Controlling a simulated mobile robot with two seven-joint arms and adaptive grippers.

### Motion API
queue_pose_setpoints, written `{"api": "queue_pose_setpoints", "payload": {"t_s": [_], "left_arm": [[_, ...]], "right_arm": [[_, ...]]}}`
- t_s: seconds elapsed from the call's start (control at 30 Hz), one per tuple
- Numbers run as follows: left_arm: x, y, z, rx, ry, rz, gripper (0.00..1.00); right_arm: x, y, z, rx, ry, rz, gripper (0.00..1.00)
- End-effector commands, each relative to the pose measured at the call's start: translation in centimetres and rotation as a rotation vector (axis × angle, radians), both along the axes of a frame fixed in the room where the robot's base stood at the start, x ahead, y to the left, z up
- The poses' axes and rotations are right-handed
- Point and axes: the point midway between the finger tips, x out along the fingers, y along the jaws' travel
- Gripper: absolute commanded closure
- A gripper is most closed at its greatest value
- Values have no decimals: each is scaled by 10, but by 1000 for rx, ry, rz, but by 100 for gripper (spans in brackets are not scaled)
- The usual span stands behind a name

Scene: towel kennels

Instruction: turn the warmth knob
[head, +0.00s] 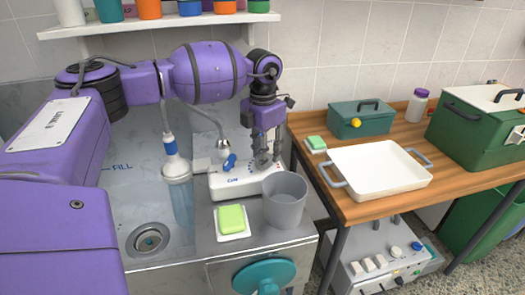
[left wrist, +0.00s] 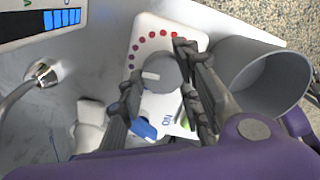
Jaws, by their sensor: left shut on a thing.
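The warmth knob is a round grey dial (left wrist: 168,72) with a white pointer, on a white control box (head: 222,187). In the left wrist view an arc of red to purple dots curves around the knob, and the pointer faces left. My left gripper (head: 264,162) reaches down onto the box from above. In the left wrist view its two fingers stand on either side of the knob, shut on it. In the head view the fingers hide most of the knob. A blue lever (head: 229,162) sits on the same box, left of the gripper. My right gripper is out of view.
A grey cup (head: 285,203) stands close to the right of the box. A green sponge (head: 231,218) lies in front. A white tray (head: 378,170) is on the wooden table.

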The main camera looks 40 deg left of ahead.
Motion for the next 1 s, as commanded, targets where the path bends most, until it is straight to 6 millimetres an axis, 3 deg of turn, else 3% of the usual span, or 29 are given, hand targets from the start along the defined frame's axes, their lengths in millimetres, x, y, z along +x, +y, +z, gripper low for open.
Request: {"api": "queue_pose_setpoints", "payload": {"t_s": [0.5,1.0], "left_arm": [[3,5,2,9,-4,-290,94],[4,5,2,11,-6,-334,94]], "right_arm": [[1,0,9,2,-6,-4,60],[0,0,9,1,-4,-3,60]]}}
